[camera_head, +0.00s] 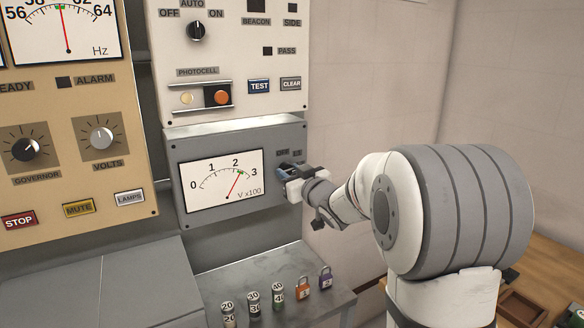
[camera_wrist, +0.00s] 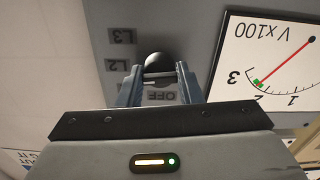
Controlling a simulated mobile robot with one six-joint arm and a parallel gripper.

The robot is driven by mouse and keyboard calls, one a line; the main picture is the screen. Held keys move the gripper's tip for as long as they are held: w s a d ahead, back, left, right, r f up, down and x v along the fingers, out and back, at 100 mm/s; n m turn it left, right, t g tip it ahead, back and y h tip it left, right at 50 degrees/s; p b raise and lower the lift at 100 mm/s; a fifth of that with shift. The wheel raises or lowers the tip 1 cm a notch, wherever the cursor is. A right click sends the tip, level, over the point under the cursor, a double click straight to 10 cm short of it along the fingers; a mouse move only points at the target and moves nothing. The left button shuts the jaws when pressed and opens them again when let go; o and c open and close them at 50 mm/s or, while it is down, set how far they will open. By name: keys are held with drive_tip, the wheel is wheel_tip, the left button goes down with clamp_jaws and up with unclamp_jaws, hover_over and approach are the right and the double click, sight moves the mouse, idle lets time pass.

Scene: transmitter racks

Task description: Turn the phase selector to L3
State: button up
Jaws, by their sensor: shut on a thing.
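The phase selector (camera_wrist: 157,64) shows in the wrist view as a dark rounded knob on the grey meter panel (camera_head: 185,160). My gripper (camera_wrist: 160,75) is shut on it, with one blue-grey finger on each side. Labels L3 (camera_wrist: 122,36), L2 (camera_wrist: 117,65) and OFF (camera_wrist: 158,96) are printed around the knob; other labels are hidden. I cannot tell which label the knob points to. In the head view my gripper (camera_head: 291,174) is at the panel's right side and hides most of the knob. The voltmeter (camera_head: 222,182) needle stands between 2 and 3, by a green mark.
Left is a tan panel with the governor knob (camera_head: 25,149), volts knob (camera_head: 102,137) and stop button (camera_head: 19,219). A cream panel with switches (camera_head: 240,40) is above. Several numbered cylinders (camera_head: 253,303) and two padlocks (camera_head: 304,288) stand on the grey ledge below.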

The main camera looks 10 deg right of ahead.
drive_tip(key=m+p, duration=0.2)
drive_tip(key=m, duration=0.3)
drive_tip(key=shift+r+m+p, duration=0.1)
drive_tip(key=shift+m+p, duration=0.2)
drive_tip(key=shift+p, duration=0.1)
drive_tip(key=shift+m+p, duration=1.05)
drive_tip(key=shift+m, duration=1.25)
drive_tip(key=o, duration=1)
drive_tip(key=shift+c, duration=0.2)
drive_tip(key=b+v, duration=0.1)
drive_tip(key=v, duration=0.6)
drive_tip(key=shift+s+d, duration=0.15)
drive_tip(key=shift+s, duration=0.2)
